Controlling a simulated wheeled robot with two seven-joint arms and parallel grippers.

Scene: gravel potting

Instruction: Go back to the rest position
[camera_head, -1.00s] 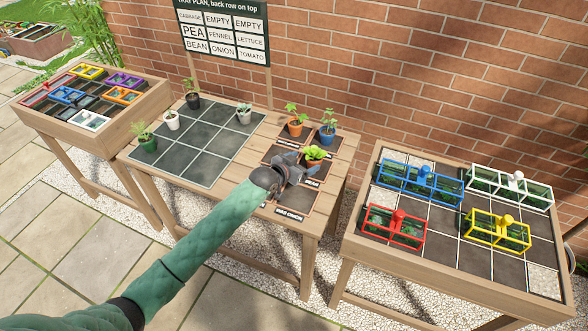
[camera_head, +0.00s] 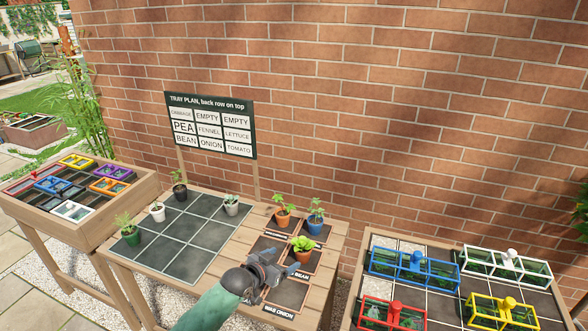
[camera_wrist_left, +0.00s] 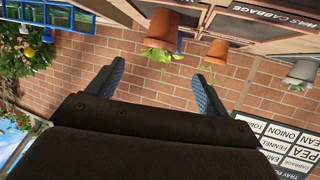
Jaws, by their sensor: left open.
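My left gripper (camera_head: 266,272) is open over the front right part of the middle table (camera_head: 225,262), just left of an orange pot with a bright green plant (camera_head: 302,256). In the left wrist view its two fingers (camera_wrist_left: 157,86) are apart with nothing held. An orange pot (camera_wrist_left: 172,27) shows beyond the fingers, upside down in that view. Another orange pot (camera_head: 283,222) and a blue pot (camera_head: 315,228) stand behind on dark labelled squares. My right gripper is not in view.
A dark grid tray (camera_head: 178,236) holds a green pot (camera_head: 131,237), a white pot, a black pot and a grey pot (camera_head: 232,209) around its edges. A plan sign (camera_head: 210,124) stands behind. Side tables hold coloured frames, including a blue one (camera_head: 415,268). A brick wall closes the back.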

